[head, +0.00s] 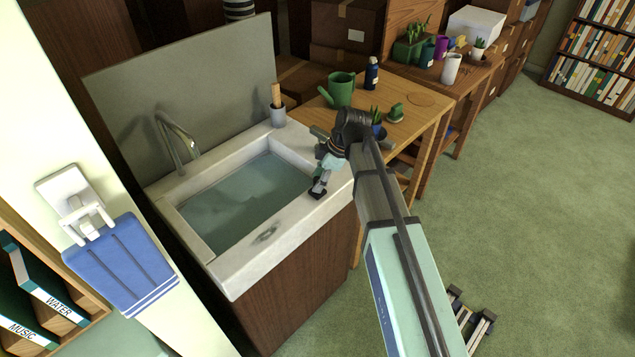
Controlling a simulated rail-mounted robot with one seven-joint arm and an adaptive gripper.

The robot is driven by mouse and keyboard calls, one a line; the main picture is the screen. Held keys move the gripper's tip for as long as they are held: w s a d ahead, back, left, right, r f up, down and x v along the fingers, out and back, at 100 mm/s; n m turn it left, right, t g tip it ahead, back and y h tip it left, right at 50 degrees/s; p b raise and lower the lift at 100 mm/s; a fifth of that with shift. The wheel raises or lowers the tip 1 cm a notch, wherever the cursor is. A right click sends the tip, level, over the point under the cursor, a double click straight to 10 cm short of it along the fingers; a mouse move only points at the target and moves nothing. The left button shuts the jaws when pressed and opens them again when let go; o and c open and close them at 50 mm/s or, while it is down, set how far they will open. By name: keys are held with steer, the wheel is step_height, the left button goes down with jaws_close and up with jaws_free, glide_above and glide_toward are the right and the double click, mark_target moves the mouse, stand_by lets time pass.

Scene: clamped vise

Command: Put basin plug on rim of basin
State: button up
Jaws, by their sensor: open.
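The white basin (190,238) is set in a brown cabinet and holds murky grey-green water. My gripper (318,188) is over the right end of the basin's rim, with its dark fingertips low near the rim's inner front-right corner. It is open; whether it touches the rim cannot be told. A small grey-green oval (265,233) shows on the front rim; I cannot tell whether it is the plug or a fitting. No plug can be made out clearly in the water. My wrist hides part of the basin's right end.
A curved metal faucet (178,140) stands at the back left of the basin. A cup with a brush (278,112) stands on its back right corner. A wooden table (415,120) with a green watering can (341,90) and plants adjoins on the right.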

steer(key=b+v, duration=0.2)
steer(key=v, duration=0.8)
steer(key=shift+r, duration=0.35)
